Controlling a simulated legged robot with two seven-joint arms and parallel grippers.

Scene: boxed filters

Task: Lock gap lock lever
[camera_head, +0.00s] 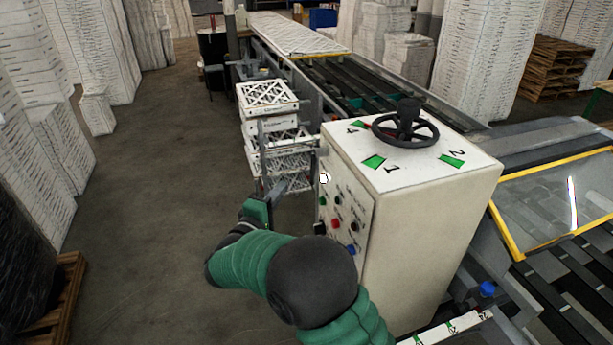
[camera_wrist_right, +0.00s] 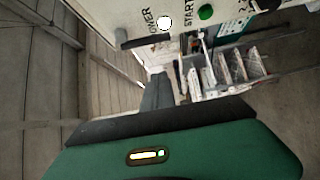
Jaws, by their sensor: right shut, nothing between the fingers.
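I cannot tell for certain which part is the gap lock lever. A blue knob (camera_head: 487,288) sits at the lower right of the head view, near a white numbered strip (camera_head: 452,328). The white control cabinet (camera_head: 430,220) has a black handwheel (camera_head: 405,125) on its numbered top and several buttons on its left face. My right gripper (camera_head: 299,183) is shut and empty, just left of that button face. In the right wrist view the grey fingers (camera_wrist_right: 158,80) point toward the panel, below the white POWER button (camera_wrist_right: 165,22). My left gripper is out of view.
White crates (camera_head: 268,95) are stacked behind my right gripper. A conveyor (camera_head: 370,80) runs back behind the cabinet. A yellow-edged clear guard (camera_head: 550,205) is at the right. Tall stacks of white boxes (camera_head: 90,45) stand at the left. The floor at left centre is clear.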

